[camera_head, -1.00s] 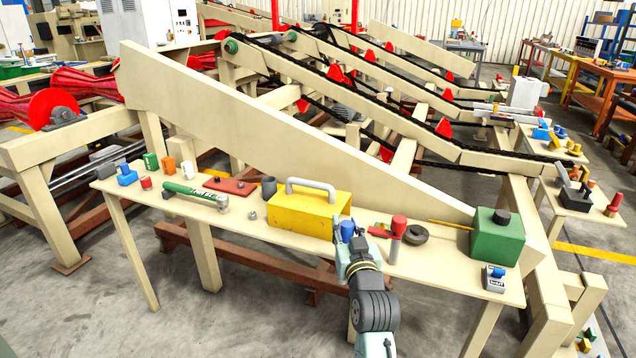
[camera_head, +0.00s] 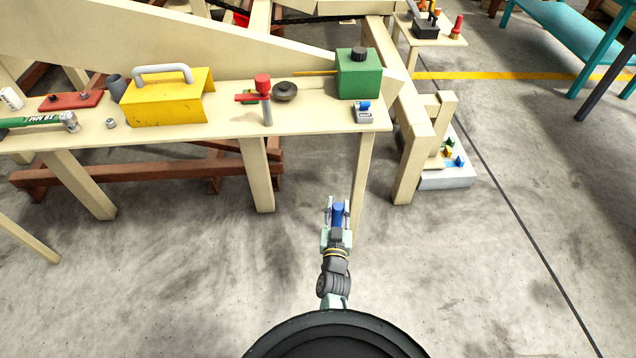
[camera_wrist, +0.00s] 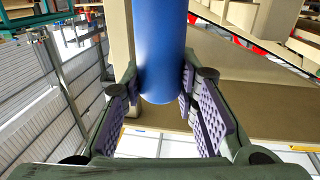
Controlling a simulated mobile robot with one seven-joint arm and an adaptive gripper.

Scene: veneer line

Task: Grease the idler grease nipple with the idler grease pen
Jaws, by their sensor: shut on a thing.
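My gripper (camera_head: 338,215) is shut on a blue cylindrical pen (camera_head: 337,212), held upright in front of the table's right end, over open floor. In the wrist view the blue pen (camera_wrist: 162,50) sits between the two ridged finger pads (camera_wrist: 170,90), its rounded end toward the camera. I cannot tell for certain which part is the idler grease nipple. A low pale block (camera_head: 446,183) at the right, beside the frame's leg, carries small yellow, green and blue pieces (camera_head: 459,161).
The table (camera_head: 200,125) holds a yellow toolbox (camera_head: 170,105), a red-topped tool (camera_head: 264,95), a dark disc (camera_head: 285,90), a green can (camera_head: 358,80) and a small grey-blue block (camera_head: 363,112). Beige frame legs (camera_head: 410,165) stand right of it. The floor in front is clear.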

